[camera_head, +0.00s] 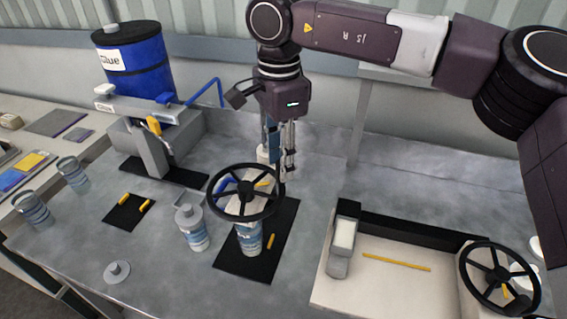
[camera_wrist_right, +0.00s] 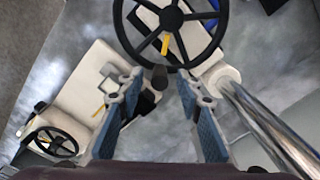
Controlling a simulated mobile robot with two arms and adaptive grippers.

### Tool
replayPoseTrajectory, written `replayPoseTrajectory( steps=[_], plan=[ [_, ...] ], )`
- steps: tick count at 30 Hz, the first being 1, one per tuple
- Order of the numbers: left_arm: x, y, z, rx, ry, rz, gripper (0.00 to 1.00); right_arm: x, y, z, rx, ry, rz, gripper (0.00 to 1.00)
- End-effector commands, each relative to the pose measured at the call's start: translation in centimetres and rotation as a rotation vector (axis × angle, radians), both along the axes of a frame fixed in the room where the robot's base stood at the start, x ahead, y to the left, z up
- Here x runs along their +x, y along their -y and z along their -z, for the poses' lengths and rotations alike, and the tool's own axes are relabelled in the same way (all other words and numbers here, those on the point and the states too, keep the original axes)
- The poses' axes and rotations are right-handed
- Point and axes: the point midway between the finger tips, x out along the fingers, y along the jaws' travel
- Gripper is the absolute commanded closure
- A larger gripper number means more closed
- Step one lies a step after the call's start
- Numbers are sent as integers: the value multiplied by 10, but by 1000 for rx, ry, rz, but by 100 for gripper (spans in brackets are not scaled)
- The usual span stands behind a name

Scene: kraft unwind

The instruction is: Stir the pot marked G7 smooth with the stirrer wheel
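The stirrer wheel (camera_head: 219,207) is black and spoked. It sits above a blue-and-white pot (camera_head: 249,241) on a black mat (camera_head: 283,225) in the head view. I cannot read G7 on any pot. My right gripper (camera_head: 281,172) points down at the wheel's right rim. In the right wrist view the gripper (camera_wrist_right: 157,88) is open, with blue pads apart. The wheel (camera_wrist_right: 170,22) lies ahead, and its dark knob (camera_wrist_right: 158,76) appears between the fingertips; I see no contact. My left gripper is not in view.
A lidded pot (camera_head: 193,233) stands just left of the mat. A blue glue barrel (camera_head: 145,62) and dispenser are behind. A tray (camera_head: 385,290) and second wheel (camera_head: 466,275) are at right.

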Motion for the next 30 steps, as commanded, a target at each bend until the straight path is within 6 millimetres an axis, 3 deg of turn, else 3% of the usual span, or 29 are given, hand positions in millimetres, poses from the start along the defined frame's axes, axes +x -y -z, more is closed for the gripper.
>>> replayPoseTrajectory(
  steps=[6, 15, 24, 30],
  plan=[
    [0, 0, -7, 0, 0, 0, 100, 0, 1, 20, 0, 0, 0, 67],
    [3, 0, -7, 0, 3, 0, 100, 0, 0, 23, 0, 0, 0, 68],
    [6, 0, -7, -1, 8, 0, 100, 0, 0, 23, 0, 1, 0, 100],
    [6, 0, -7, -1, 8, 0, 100, 0, 0, 23, 0, 1, 0, 100]
  ],
)
